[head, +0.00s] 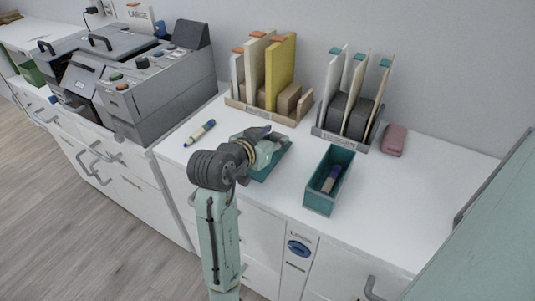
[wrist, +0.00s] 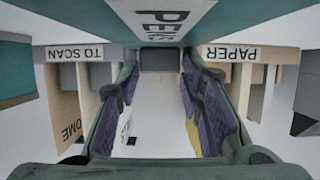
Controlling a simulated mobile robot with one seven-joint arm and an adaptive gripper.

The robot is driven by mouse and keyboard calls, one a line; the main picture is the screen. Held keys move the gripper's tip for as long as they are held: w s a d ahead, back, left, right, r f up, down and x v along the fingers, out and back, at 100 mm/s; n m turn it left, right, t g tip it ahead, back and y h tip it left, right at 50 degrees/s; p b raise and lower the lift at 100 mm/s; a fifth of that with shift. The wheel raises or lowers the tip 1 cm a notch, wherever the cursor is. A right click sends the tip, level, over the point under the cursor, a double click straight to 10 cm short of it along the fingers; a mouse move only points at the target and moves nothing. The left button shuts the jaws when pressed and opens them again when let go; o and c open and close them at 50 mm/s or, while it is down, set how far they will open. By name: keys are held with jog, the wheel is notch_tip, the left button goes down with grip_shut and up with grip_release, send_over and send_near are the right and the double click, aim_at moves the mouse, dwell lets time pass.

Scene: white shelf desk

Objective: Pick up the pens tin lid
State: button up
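The teal pens tin lid (head: 279,163) lies on the white desk, partly hidden behind my gripper in the head view. In the wrist view, which is upside down, its teal surface (wrist: 200,10) with "PENS" lettering fills the top middle. My gripper (head: 268,136) is over the lid, pointing toward the wall. Its two fingers (wrist: 163,85) are spread apart with nothing visible between them. Whether they touch the lid cannot be told. The open teal tin (head: 319,201) stands right of the lid with a dark blue-capped pen (head: 331,179) inside.
A blue-capped marker (head: 199,133) lies left of my gripper. File holders (head: 262,111) and (head: 345,141) stand at the back, with a dusty-pink object (head: 394,140) beside them. A grey printer-like machine (head: 150,90) stands at the left. The desk's front right is clear.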

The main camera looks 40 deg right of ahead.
jog(key=c, duration=0.6)
jog(key=shift+r, duration=0.15)
